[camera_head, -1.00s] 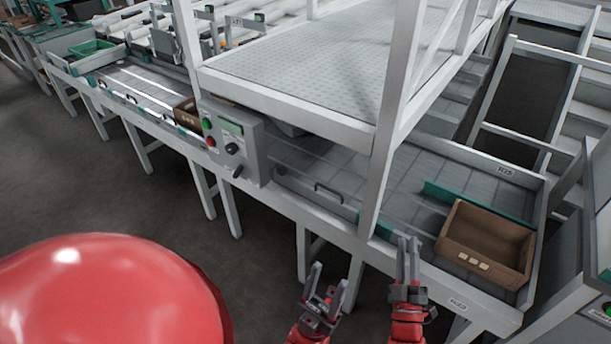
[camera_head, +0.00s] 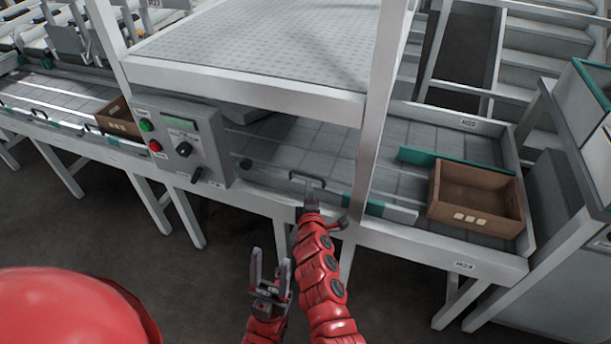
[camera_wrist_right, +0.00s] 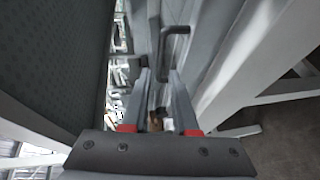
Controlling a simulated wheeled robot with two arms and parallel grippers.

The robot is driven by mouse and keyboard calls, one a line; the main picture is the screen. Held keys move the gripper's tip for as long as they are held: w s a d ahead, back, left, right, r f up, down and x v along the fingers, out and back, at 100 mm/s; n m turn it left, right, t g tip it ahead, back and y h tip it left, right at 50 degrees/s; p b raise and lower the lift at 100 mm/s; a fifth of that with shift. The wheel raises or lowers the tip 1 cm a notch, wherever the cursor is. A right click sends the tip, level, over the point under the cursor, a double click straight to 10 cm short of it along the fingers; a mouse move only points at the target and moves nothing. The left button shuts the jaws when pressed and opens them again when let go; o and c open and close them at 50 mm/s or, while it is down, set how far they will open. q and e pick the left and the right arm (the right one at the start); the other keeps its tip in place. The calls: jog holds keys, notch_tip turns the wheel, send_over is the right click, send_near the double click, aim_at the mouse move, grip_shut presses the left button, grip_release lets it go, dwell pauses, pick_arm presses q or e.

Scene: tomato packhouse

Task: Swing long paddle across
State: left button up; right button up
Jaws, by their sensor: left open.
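The long paddle (camera_head: 275,176) is a pale grey bar lying along the front edge of the tiled conveyor bed, with a dark U-shaped handle (camera_head: 308,178) on it. My right gripper (camera_head: 309,200) is just in front of and below the handle in the head view. In the right wrist view its fingers (camera_wrist_right: 157,80) are apart, and the handle (camera_wrist_right: 176,32) shows beyond the fingertips, not clearly between them. My left gripper (camera_head: 269,265) is open and empty, low in front of the frame, away from the paddle.
A brown crate (camera_head: 475,185) stands at the bed's right end beside a teal plate (camera_head: 430,158). A control box (camera_head: 180,143) sits left of the paddle. A white post (camera_head: 374,130) rises right of the handle, under a raised platform (camera_head: 260,50). Another crate (camera_head: 118,117) stands left.

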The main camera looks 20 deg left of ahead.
aim_at(307, 174)
jog(key=b+x, duration=0.5)
jog(key=x, duration=0.2)
jog(key=b+x, duration=0.3)
jog(key=shift+w+a+f+b, duration=0.1)
jog(key=shift+w+f+b, duration=0.1)
jog(key=shift+f+b, duration=0.2)
jog(key=shift+w+a+r+b, duration=0.1)
jog(key=shift+w+r+b, duration=0.2)
jog(key=shift+w, duration=0.1)
grip_shut()
jog(key=shift+f, duration=0.1)
dwell(0.6)
